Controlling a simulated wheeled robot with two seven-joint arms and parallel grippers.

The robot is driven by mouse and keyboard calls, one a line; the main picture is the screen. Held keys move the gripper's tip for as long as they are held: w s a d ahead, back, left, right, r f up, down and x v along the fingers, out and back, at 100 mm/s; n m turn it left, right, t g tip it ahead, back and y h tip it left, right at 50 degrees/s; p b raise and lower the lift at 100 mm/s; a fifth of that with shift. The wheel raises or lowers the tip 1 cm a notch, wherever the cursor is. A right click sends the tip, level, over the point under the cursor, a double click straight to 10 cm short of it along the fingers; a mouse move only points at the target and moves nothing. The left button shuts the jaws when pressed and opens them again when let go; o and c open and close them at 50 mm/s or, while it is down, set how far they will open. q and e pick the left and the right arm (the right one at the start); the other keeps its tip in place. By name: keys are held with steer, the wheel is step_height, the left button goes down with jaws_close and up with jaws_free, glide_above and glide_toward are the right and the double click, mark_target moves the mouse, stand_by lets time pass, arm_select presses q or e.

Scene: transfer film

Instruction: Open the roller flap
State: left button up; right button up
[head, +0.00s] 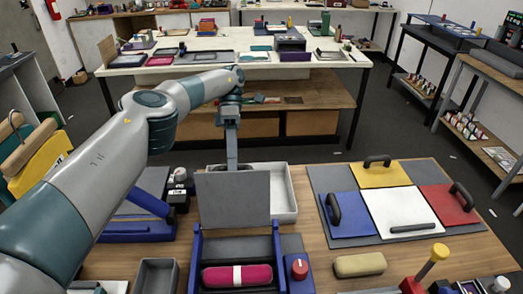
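The roller device has a blue frame (196,262) at the bottom centre, with a pink roller (254,275) banded in white lying in it. Its grey flap (233,202) stands raised at the back of the frame, showing its broad face. My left gripper (231,165) points down at the flap's top edge. Its fingertips are partly hidden behind the flap, so I cannot tell whether they touch it or how far apart they are. My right gripper is out of view.
A white tray (285,196) sits behind the flap. A red knob (299,268) stands right of the roller, near a beige block (359,264). A panel of coloured lids with handles, including a yellow lid (381,173), is to the right. A blue device (135,231) is at left, and an empty grey bin (156,276) at front left.

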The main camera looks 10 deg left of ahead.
arm_select(q)
step_height(320, 180, up, 2)
steer(key=shift+r, duration=0.1)
steer(key=shift+d+r+b, duration=0.1)
steer(key=shift+r+b, duration=0.15)
steer(key=shift+b, duration=0.2)
step_height(320, 180, up, 6)
steer(key=b, duration=0.4)
glide_above(269, 170)
steer(key=shift+r, duration=0.2)
steer(key=shift+s+d+r, duration=0.15)
steer(key=shift+d+r, duration=0.15)
steer(key=shift+d, duration=0.05)
